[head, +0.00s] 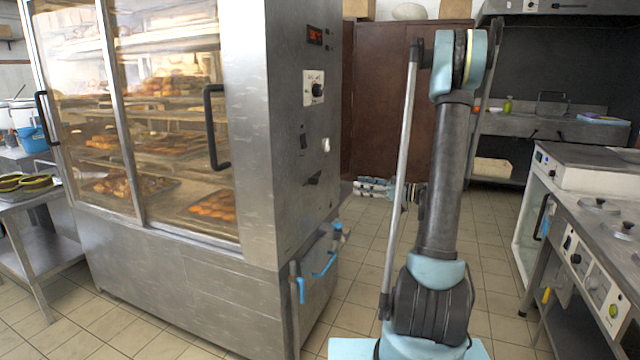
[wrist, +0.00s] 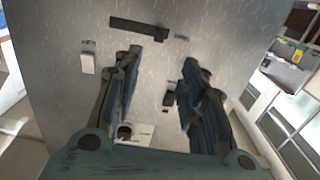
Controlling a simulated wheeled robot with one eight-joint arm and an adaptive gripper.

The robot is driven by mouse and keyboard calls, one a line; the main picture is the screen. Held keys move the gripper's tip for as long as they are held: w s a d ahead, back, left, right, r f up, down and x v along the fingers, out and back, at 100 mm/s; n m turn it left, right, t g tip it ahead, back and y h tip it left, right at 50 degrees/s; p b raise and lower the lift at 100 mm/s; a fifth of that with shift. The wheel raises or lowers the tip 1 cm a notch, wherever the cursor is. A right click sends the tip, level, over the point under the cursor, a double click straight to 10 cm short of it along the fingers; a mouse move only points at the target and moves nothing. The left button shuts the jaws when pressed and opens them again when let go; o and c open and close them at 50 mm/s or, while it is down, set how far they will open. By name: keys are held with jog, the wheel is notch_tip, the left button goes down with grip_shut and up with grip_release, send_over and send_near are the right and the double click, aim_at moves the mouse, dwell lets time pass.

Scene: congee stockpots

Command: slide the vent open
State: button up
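The vent is most likely the dark slot with a small tab (wrist: 138,30) on the steel cabinet's side. In the wrist view it lies near the top, just beyond my fingertips. In the head view the dark vent fitting (head: 313,178) sits low on the side panel, below a black switch (head: 303,141) and a white knob (head: 325,145). My gripper (wrist: 162,60) faces this panel with its two fingers spread and nothing between them. It looks apart from the vent, though the exact gap is unclear.
The glass-fronted bread cabinet (head: 185,270) fills the left. Blue-handled pipes (head: 325,262) stick out low on its side. A control plate with a black knob (head: 314,90) is higher up. A steel counter (head: 590,205) stands right. Tiled floor (head: 365,225) between them is open.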

aim_at(314, 181)
jog(key=x, duration=1.7)
jog(key=shift+w, duration=0.2)
jog(key=shift+a+r, duration=0.1)
jog(key=shift+a, duration=0.05)
grip_shut()
